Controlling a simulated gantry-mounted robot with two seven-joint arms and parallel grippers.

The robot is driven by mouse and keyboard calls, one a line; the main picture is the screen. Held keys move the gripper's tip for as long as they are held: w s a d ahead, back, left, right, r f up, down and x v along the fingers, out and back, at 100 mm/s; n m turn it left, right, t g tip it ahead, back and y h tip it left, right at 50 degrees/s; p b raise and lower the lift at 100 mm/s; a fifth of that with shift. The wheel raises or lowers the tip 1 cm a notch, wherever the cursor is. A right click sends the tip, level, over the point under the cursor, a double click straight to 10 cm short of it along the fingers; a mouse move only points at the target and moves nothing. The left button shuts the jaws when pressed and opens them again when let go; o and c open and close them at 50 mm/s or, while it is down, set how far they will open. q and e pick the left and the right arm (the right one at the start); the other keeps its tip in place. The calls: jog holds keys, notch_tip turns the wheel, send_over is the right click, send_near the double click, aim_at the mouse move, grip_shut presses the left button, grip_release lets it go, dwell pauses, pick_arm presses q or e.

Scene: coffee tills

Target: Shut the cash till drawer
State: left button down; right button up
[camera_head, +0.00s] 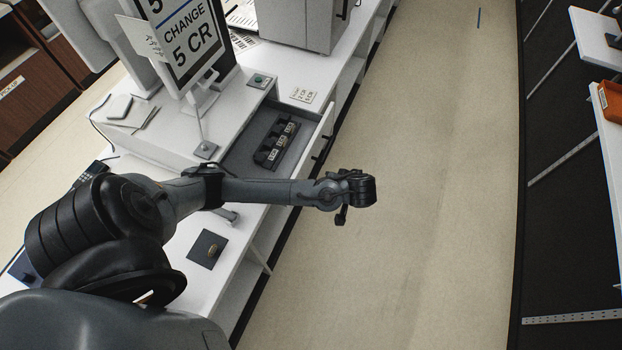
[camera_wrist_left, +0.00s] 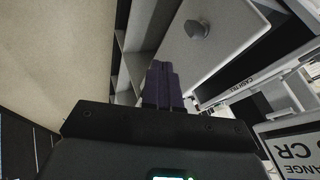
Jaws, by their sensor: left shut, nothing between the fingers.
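The cash till drawer (camera_head: 245,150) stands pulled out of the white counter in the head view, its pale front (camera_head: 318,132) towards the aisle. A dark coin tray with several labelled compartments (camera_head: 276,146) lies inside. My left gripper (camera_head: 341,216) is over the aisle floor, on the near side of the drawer front and apart from it. In the left wrist view its fingers (camera_wrist_left: 162,84) are shut and empty. Beyond them is a pale panel with a round grey knob (camera_wrist_left: 196,28), near a white strip lettered CASH TILL (camera_wrist_left: 238,89). My right gripper is out of view.
A dark square pad (camera_head: 207,249) lies on the nearer counter. The aisle floor (camera_head: 410,130) is clear; dark shelving (camera_head: 565,150) lines its right.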

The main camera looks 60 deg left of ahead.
pick_arm(q)
jog(key=w, duration=0.1)
jog(key=p, duration=0.2)
send_near(307, 172)
jog(key=d+x, duration=0.1)
jog(key=x, duration=0.4)
jog(key=shift+a+f, duration=0.2)
jog(key=shift+a, duration=0.2)
jog(key=shift+a, duration=0.1)
